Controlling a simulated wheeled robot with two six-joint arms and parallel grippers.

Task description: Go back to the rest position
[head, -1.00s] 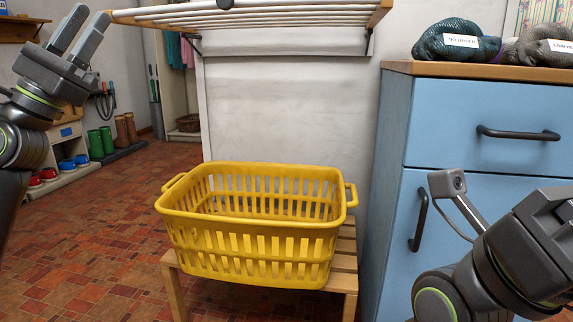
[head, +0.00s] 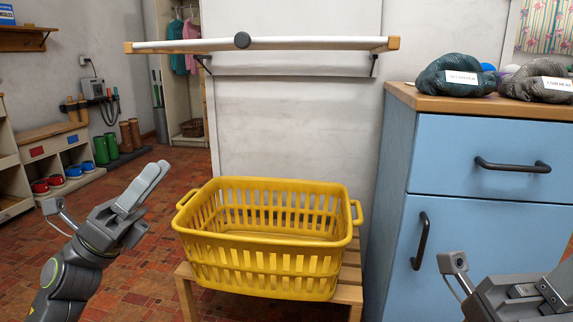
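My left gripper (head: 153,172) is at the lower left, above the tiled floor and left of the yellow basket, with its fingers pointing up and right. Its two fingers overlap in this view, so any gap between them is unclear. Nothing shows in it, and it is apart from the basket. My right arm (head: 525,298) is at the lower right corner, in front of the blue cabinet.
The yellow basket (head: 265,250), seemingly empty, stands on a slatted wooden bench (head: 350,288). A wall rack (head: 320,44) hangs above it, seen edge-on. The blue cabinet (head: 470,235) on the right carries labelled net bags (head: 452,80). Boots and shoes line the left wall.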

